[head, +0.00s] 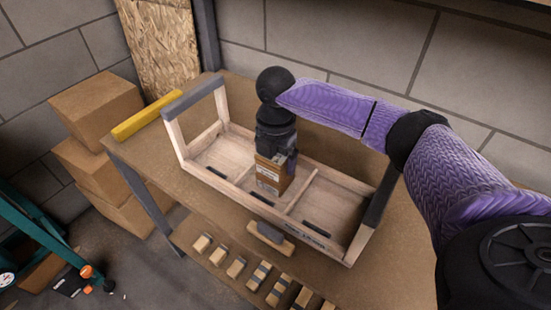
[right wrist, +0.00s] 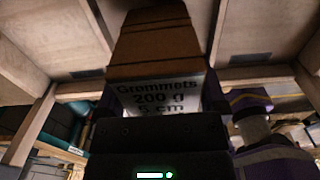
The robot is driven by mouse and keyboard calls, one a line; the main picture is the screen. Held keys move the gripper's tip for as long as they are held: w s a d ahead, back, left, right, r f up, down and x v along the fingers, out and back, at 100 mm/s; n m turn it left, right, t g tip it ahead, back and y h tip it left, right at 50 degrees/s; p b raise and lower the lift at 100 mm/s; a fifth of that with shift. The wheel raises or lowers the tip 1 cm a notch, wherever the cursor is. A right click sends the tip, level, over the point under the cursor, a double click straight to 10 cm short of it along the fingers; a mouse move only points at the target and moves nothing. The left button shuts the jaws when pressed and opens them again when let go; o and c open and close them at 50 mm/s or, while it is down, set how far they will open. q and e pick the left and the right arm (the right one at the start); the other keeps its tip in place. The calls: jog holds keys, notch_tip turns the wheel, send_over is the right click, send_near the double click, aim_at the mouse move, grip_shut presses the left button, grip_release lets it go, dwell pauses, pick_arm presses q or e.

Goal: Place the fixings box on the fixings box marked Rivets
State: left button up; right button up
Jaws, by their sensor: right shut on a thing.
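The fixings box (head: 269,175) is brown cardboard with a white label. In the right wrist view its label (right wrist: 158,95) reads "Grommets 200 g 5 cm". My right gripper (head: 276,153) points down and is shut on this box, over the middle of a wooden carrier (head: 222,182). I cannot tell whether the box touches the carrier floor. The gripper fingers also show on both sides of the box in the right wrist view (right wrist: 163,110). I cannot make out a box marked Rivets in either view. My left gripper is not in view.
The carrier has upright ends, low walls and dividers, and stands on a brown bench (head: 405,240). A yellow bar (head: 147,115) lies at the bench's left. Several small blocks (head: 236,267) are lined up along the front, lower down. Cardboard cartons (head: 97,105) are stacked at left.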

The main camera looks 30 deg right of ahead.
jog(key=o, duration=1.1)
notch_tip(320, 180, up, 12)
jog(key=p, duration=0.5)
jog(key=shift+f, duration=0.1)
jog(key=shift+r, duration=0.2)
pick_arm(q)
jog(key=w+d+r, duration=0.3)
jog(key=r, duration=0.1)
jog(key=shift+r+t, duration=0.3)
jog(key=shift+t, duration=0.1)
